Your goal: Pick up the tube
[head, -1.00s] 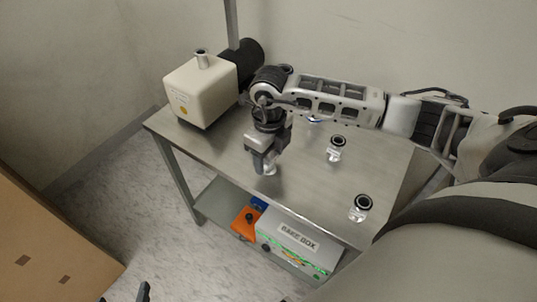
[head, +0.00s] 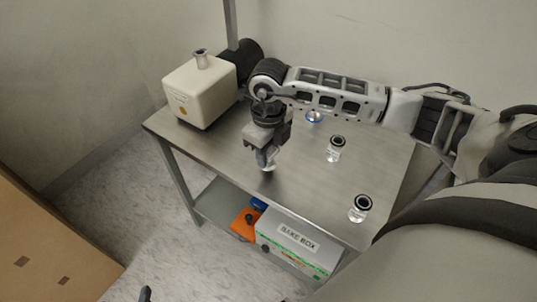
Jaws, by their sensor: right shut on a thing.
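My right gripper (head: 264,156) points down over the front middle of the metal table (head: 230,150). It is shut on a small clear and silvery tube (head: 268,166), mostly hidden by the fingers. The tube's lower end shows at or just above the table top; I cannot tell whether it touches. A dark fingertip of my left gripper (head: 146,293) shows at the bottom edge, away from the table; the rest is out of frame.
Two short fittings with black rings, a middle one (head: 336,149) and a front right one (head: 361,207), stand on the table. A cream pump (head: 202,90) stands at left. Below are a labelled box (head: 298,243) and an orange item (head: 245,224).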

